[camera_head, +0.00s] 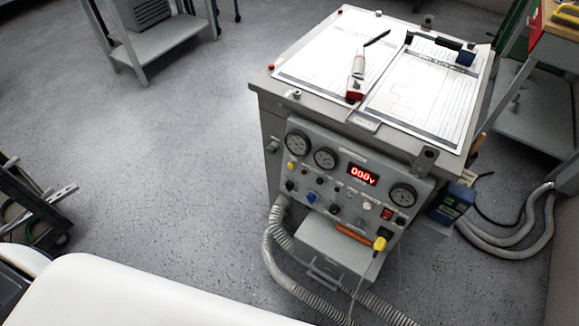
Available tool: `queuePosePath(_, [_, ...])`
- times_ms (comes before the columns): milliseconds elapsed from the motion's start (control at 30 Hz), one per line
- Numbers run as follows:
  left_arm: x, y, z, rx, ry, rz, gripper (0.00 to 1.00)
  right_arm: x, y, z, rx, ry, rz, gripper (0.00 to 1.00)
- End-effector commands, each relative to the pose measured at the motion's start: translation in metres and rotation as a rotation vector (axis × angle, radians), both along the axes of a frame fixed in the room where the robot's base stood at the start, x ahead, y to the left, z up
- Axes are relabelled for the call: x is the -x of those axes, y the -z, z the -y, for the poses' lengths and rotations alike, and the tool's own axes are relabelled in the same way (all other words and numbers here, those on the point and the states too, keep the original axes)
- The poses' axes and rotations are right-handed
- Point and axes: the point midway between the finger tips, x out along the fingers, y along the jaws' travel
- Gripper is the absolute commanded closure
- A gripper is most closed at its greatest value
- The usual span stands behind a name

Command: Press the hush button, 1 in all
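A grey transformer cabinet (268,112) stands right of centre. Its sloped front panel (338,172) carries three round gauges, a red digital display (362,174) reading about 000 and several small coloured knobs and buttons. Among them are a blue knob (311,197), a pale round button (366,205) and a red rocker switch (387,213). The labels are too small to read, so I cannot tell which one is the hush button. Neither of my grippers is in view, and nothing touches the panel.
Corrugated hoses (281,262) run along the floor. A blue box (450,203) stands at right.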

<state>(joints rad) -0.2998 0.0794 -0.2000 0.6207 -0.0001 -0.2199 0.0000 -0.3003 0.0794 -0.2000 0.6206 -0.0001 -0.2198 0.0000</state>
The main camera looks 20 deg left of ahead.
Motion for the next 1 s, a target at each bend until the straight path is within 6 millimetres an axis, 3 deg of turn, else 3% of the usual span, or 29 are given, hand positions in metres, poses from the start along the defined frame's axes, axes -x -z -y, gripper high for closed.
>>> queuePosePath(33, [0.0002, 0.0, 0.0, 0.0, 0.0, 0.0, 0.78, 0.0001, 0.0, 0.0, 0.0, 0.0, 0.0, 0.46])
queuePosePath(167, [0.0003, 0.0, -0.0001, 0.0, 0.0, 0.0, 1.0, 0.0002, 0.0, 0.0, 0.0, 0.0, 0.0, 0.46])
queuePosePath(1000, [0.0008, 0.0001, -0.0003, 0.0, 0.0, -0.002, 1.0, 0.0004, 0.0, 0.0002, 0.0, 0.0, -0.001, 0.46])
